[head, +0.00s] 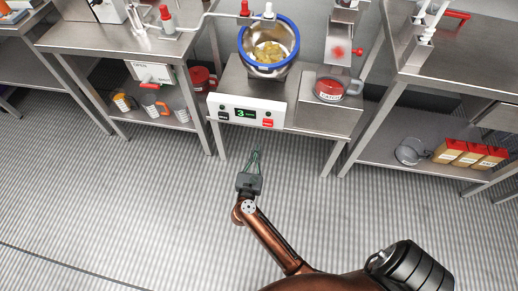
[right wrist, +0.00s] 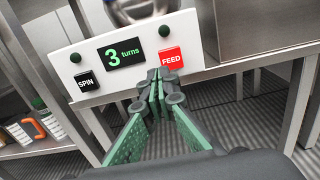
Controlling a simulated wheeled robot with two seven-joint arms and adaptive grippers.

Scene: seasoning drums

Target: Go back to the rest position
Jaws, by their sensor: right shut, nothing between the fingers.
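My right gripper (head: 255,153) is stretched out in front of the control panel of the middle station, shut and empty. In the right wrist view its green fingers (right wrist: 159,85) meet at the tips, in front of the panel (right wrist: 95,60) and just left of the red FEED button (right wrist: 171,59). I cannot tell whether the tips touch the panel. The black SPIN button (right wrist: 85,84) and the "3 turns" display (right wrist: 121,53) show to the left. My left gripper is not in view.
A blue-rimmed drum (head: 268,45) with yellow pieces stands above the panel. A red-filled jug (head: 332,88) sits to its right. The striped floor (head: 120,210) is clear.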

